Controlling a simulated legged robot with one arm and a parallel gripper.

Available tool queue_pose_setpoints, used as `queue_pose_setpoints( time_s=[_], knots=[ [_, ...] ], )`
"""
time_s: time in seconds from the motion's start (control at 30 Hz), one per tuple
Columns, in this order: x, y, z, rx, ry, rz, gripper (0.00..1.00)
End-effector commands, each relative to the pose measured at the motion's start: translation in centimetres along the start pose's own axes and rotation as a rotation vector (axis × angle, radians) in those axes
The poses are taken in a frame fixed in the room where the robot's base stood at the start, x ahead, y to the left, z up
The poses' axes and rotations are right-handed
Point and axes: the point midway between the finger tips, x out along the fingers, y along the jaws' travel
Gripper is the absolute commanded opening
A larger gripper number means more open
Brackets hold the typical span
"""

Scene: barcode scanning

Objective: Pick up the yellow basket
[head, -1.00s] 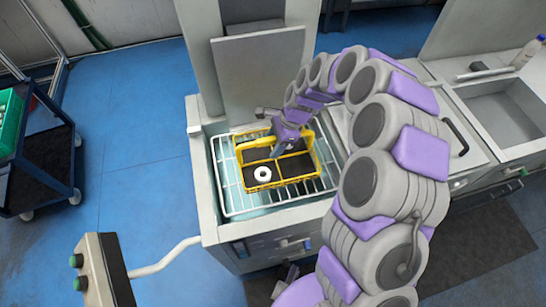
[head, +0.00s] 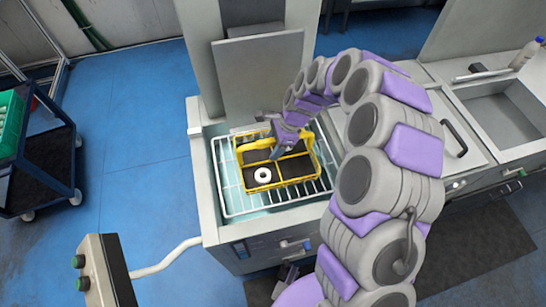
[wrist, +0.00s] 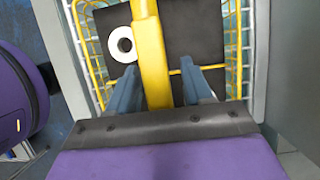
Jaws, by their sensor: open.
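The yellow basket (head: 291,181) sits on a white wire rack inside the open machine, and its dark floor holds a white ring (head: 262,175). My gripper (head: 277,154) is over the basket at its handle. In the wrist view, the yellow handle (wrist: 152,55) runs between the two blue fingers of my gripper (wrist: 160,88), which stand apart on either side of it with gaps. The white ring (wrist: 122,44) shows left of the handle. My gripper hides part of the handle in the head view.
The white wire rack (head: 229,190) surrounds the basket within the machine's walls. A raised grey panel (head: 260,80) stands behind. A sink (head: 500,108) and bottle are at right. A dark cart (head: 50,160) with a green crate is at left, with blue floor between.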

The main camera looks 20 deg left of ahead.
Motion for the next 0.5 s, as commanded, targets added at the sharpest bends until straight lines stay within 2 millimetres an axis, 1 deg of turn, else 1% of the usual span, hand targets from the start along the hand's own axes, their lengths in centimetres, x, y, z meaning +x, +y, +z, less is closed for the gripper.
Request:
queue_pose_setpoints(
  time_s=[0.1, 0.13, 0.5],
  knots=[
    [0.04, -0.01, 0.01, 0.0, 0.0, 0.0, 0.5],
    [0.03, -0.01, 0.01, 0.0, 0.0, 0.0, 0.48],
    [0.05, -0.01, 0.01, 0.0, 0.0, 0.001, 0.13]
  ],
)
